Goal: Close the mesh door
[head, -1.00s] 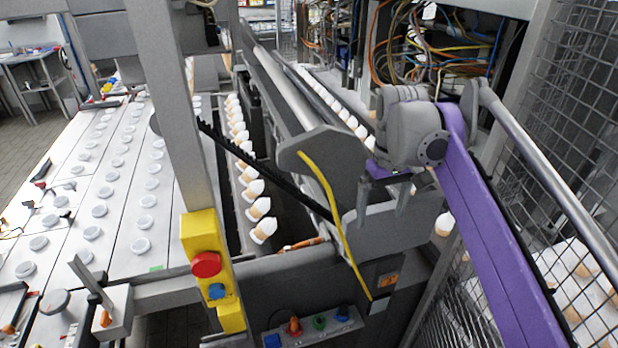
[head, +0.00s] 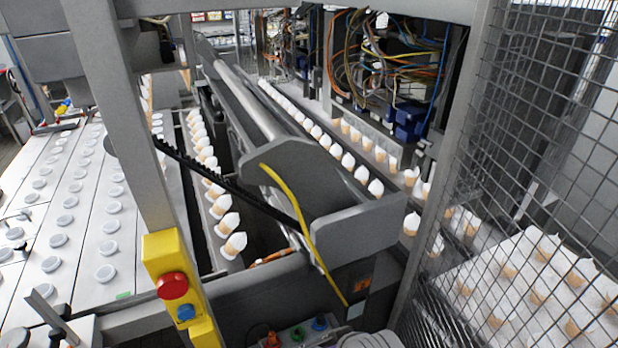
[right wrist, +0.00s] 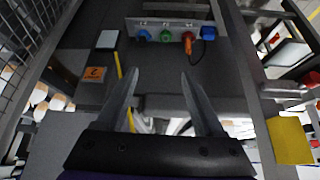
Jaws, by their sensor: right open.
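The mesh door (head: 535,130) appears as a panel of dark wire mesh on the right side of the head view. I cannot tell for certain whether all of this mesh is the door or partly a fixed guard, nor how far it stands open. Mesh also shows at the upper left of the right wrist view (right wrist: 32,45). My right gripper (right wrist: 158,85) is open and empty in the right wrist view, its fingers pointing toward the dark machine front, apart from the mesh. In the head view only a grey piece of my arm shows at the bottom edge. My left gripper is not in view.
A grey post (head: 440,160) stands beside the mesh. A control panel with coloured knobs (head: 300,332) is low at the front. A yellow box with a red button (head: 175,285) is on the left post. White-wrapped cones (head: 520,285) stand behind the mesh.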

